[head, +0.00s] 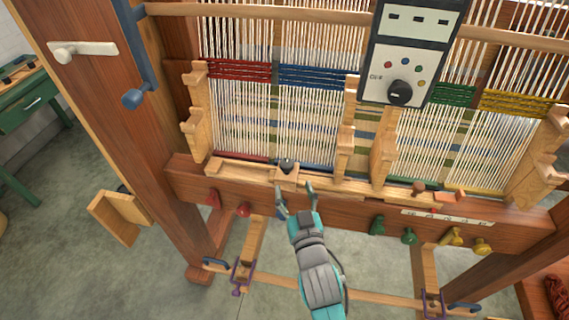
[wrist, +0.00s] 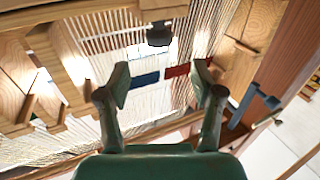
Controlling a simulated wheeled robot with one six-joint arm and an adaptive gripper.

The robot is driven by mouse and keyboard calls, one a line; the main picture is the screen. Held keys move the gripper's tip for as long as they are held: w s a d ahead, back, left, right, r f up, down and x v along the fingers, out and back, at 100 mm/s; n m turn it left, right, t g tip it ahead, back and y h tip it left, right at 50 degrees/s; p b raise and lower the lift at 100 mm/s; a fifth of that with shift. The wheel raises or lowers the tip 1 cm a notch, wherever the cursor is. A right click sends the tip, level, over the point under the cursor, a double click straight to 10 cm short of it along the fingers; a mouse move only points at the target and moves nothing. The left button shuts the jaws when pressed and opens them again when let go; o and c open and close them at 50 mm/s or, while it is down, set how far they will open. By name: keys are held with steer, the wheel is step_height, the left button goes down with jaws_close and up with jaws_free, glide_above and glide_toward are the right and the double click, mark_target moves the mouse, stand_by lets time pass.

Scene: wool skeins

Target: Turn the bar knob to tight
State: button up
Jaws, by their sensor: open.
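A small dark knob (head: 287,165) sits on a pale wooden block on the loom's front bar (head: 330,182). The knob also shows in the wrist view (wrist: 159,36), near the top, ahead of and between the fingers. I cannot read any marking or its setting. My gripper (head: 295,193) is open and empty, just in front of the block. In the wrist view its two fingers (wrist: 161,74) are spread wide, apart from the knob.
A control box (head: 412,60) with a black dial hangs upper right, before the warp threads. Notched wooden posts (head: 346,130) stand beside the knob. A blue lever (head: 135,97) is at left.

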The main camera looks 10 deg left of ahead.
mark_target(288, 169)
steer(key=x, duration=0.9)
steer(key=shift+w, duration=0.3)
steer(key=c, duration=1.2)
